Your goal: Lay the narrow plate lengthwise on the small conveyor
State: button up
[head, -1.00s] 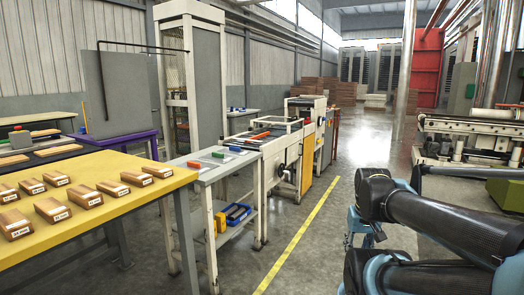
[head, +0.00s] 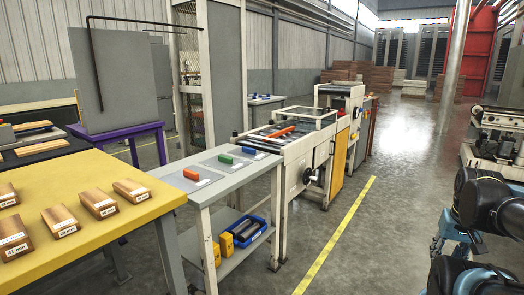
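A white-framed machine with a roller bed, apparently the small conveyor (head: 270,131), stands beyond the grey table in the head view. An orange bar (head: 282,132) lies across its bed. On the grey table (head: 205,191) are flat grey sheets with an orange block (head: 191,174), a green block (head: 225,158) and a blue block (head: 248,150). I cannot tell which thing is the narrow plate. A teal jointed part, apparently my gripper (head: 452,238), hangs below my black arm at the right edge, well apart from the conveyor. Its fingers are too small and partly covered to read.
A yellow table (head: 100,218) with several labelled wooden blocks fills the lower left. The grey table's lower shelf holds a blue bin (head: 243,231) and yellow bins (head: 217,254). Open floor (head: 400,200) lies right of the yellow floor line (head: 335,235).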

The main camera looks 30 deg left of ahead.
aim_at(289, 139)
jog(key=u, duration=0.25)
jog(key=i, duration=1.1)
jog(key=u, duration=0.9)
jog(key=i, duration=0.75)
jog(key=u, duration=0.4)
